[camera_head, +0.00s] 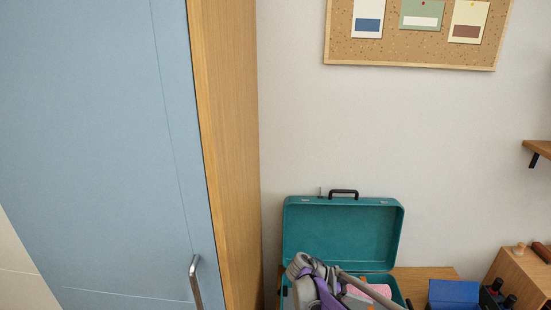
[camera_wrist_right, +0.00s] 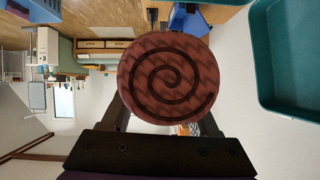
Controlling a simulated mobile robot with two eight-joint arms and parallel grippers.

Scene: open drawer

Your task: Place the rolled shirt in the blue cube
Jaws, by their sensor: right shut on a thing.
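The rolled shirt (camera_wrist_right: 168,80) is reddish brown, with a dark spiral on the end that faces the camera in the right wrist view. My right gripper (camera_wrist_right: 165,118) is shut on it, with one dark finger on each side; the roll hides the fingertips. A blue box (camera_head: 455,293), which looks like the blue cube, stands at the lower right of the head view, cut by the bottom edge. A blue shape (camera_wrist_right: 188,22) also shows just behind the roll in the right wrist view; its inside is not visible. My left gripper is not in view.
An open teal suitcase (camera_head: 340,232) stands on a wooden surface (camera_head: 430,277), with one of my arms in front of it and something pink (camera_head: 369,291) inside. Dark bottles (camera_head: 494,293) and a wooden box (camera_head: 520,277) stand right of the blue box. A blue cabinet (camera_head: 100,150) fills the left.

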